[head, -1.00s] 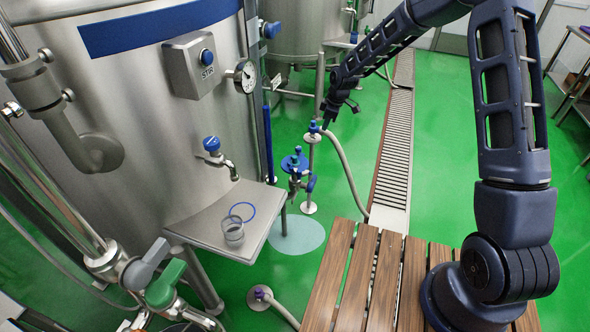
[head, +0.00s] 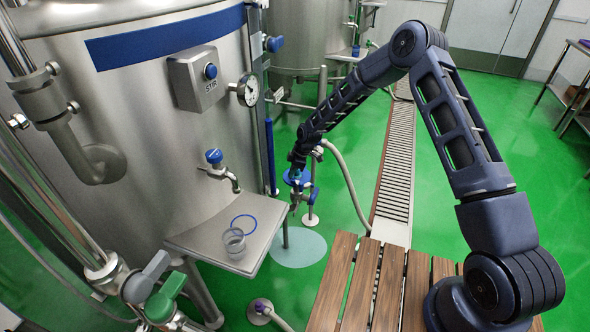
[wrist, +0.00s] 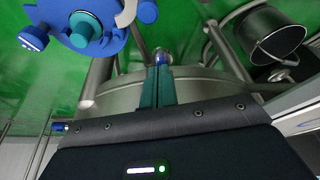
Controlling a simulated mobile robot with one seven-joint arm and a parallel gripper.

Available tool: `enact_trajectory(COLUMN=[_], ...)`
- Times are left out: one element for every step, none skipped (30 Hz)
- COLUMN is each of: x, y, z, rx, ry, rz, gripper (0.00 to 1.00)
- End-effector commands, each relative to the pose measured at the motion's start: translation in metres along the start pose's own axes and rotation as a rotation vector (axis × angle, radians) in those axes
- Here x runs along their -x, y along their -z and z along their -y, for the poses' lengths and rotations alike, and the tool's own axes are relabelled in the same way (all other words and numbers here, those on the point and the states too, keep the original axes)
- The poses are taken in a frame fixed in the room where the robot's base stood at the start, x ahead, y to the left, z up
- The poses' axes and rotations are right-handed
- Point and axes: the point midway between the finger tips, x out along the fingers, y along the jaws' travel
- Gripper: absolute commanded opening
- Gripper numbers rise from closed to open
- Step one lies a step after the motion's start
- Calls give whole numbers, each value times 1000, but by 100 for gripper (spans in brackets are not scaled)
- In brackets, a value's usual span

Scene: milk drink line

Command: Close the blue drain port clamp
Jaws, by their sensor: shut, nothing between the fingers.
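The blue clamp (head: 296,178) sits on a metal standing pipe just beyond the drip shelf in the head view. My gripper reaches down in front of it and hides part of it. In the wrist view, a blue clamp body (wrist: 97,40) with a teal knob and a blue round knob (wrist: 33,38) shows at the upper left. My gripper (wrist: 158,64) is shut and empty, its teal fingers pointing to the right of the clamp body with a visible gap in that picture. Whether the clamp is open or closed is unclear.
The steel tank (head: 140,130) and its shelf (head: 210,250), holding a clear cup (head: 234,242), stand at left. A pale hose (head: 345,185) runs behind the clamp to the floor drain (head: 396,170). A dark bucket (wrist: 272,35) shows in the wrist view.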

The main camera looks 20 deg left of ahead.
Motion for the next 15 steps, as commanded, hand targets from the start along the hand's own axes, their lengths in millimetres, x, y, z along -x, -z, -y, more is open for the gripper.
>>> enact_trajectory(x=[-11,-16,-23,-28,-34,-40,-46,-51,-58,-62,-59,-55,-54,-52,-51], y=[0,0,0,0,0,0,0,0,0,0,-6,-12,-16,-19,-24], z=[2,2,1,1,1,1,1,1,1,1,-1,-1,0,0,0], rx=[1,1,0,0,-1,-1,-2,-2,-1,0,-2,-4,-4,-3,-3], ry=[4,4,3,3,3,2,2,3,3,2,-1,-1,-1,-1,-1], rz=[1,1,1,0,0,1,1,1,1,1,1,1,1,0,0], gripper=[0,0,0,0,0,0,0,0,0,0,0,0,0,0,0])
